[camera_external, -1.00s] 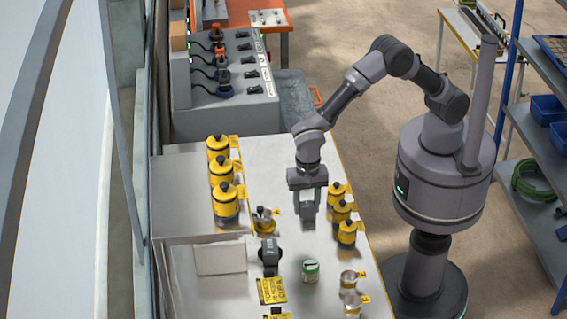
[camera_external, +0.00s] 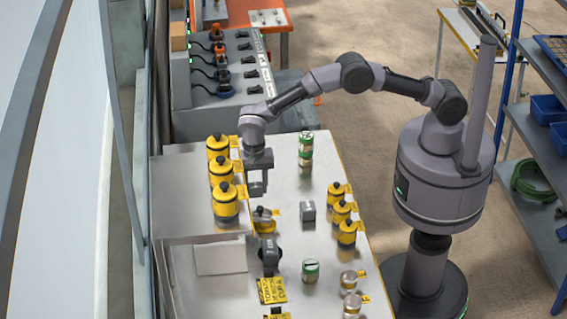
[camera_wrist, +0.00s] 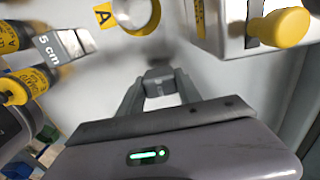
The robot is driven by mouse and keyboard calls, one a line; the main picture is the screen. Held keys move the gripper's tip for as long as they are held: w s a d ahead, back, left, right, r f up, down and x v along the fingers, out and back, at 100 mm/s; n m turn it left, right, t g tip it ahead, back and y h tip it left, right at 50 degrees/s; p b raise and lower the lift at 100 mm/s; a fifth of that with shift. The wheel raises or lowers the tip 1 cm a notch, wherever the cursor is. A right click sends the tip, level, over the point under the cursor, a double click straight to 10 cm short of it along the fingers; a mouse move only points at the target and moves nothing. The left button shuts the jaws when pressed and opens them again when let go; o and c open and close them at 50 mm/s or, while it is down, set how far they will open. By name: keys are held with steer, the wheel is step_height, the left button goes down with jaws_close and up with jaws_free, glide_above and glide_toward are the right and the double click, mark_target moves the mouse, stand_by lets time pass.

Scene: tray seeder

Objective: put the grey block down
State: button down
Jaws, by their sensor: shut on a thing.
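My gripper (camera_external: 258,190) is above the far left part of the table, right of the big yellow canisters. In the wrist view its fingers (camera_wrist: 160,95) are closed around a small grey block (camera_wrist: 160,77), which shows only as a small grey shape between the tips; in the outside view it is hard to make out. A second grey block (camera_external: 307,211) stands on the table, apart from my gripper; in the wrist view it is the block marked "5 cm" (camera_wrist: 62,45).
Yellow canisters (camera_external: 225,203) stand left, smaller ones (camera_external: 347,233) right. An open cup (camera_external: 263,220) with a yellow tag is just in front of my gripper. Green cans (camera_external: 305,143) (camera_external: 310,271) stand far and near. Bare table (camera_external: 280,165) lies right of my gripper.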

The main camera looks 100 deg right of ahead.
mark_target(253, 195)
steer(key=shift+w, duration=0.45)
step_height(253, 195, down, 4)
steer(key=shift+r+b, duration=0.15)
steer(key=shift+b, duration=0.75)
steer(key=shift+r, duration=0.15)
steer(key=c, duration=1.3)
jaws_free()
steer(key=shift+f, duration=0.2)
steer(key=o, duration=0.5)
steer(key=shift+c, duration=0.2)
